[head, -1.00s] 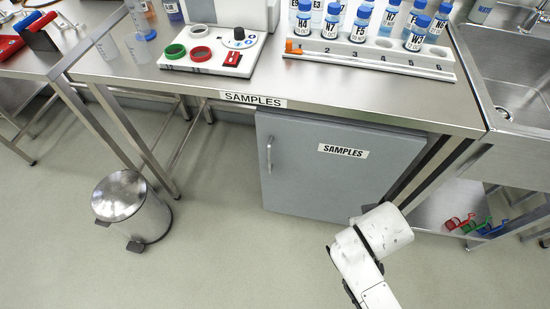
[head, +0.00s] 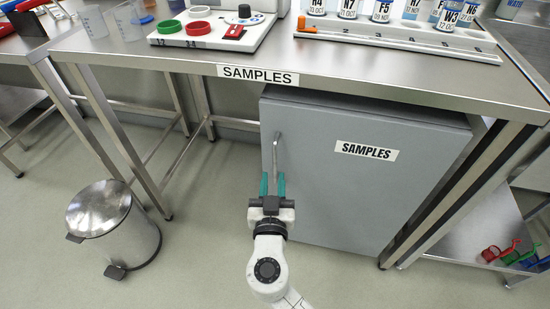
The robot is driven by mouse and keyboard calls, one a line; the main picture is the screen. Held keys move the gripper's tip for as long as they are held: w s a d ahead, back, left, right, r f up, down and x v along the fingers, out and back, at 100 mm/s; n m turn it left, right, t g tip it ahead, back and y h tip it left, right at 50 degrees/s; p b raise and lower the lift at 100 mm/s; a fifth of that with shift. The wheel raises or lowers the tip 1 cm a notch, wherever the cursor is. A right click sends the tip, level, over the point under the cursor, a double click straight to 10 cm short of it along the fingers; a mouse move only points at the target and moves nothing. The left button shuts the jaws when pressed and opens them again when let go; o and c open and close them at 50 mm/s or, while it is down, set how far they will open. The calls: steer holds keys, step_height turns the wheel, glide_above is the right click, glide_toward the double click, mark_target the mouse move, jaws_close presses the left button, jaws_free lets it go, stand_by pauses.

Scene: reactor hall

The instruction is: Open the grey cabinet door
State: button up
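The grey cabinet door (head: 350,200) is under the steel bench and carries a white "SAMPLES" label (head: 366,151). It looks shut. Its upright silver bar handle (head: 277,150) is near the door's left edge. My gripper (head: 272,183) is in front of the lower left of the door, with its two teal fingers pointing up toward the handle. The fingers are apart, and the handle's lower end shows between their tips. I cannot tell how deep the handle lies between them or whether they touch it.
A steel pedal bin (head: 110,222) stands on the floor at left. The bench (head: 200,55) overhangs the cabinet, with its legs (head: 455,200) close on the right. Bottles in a rack (head: 390,38) stand on top. The floor before the door is clear.

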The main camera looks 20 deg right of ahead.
mark_target(275, 157)
steer(key=x, duration=0.9)
jaws_close()
steer(key=shift+s, duration=0.1)
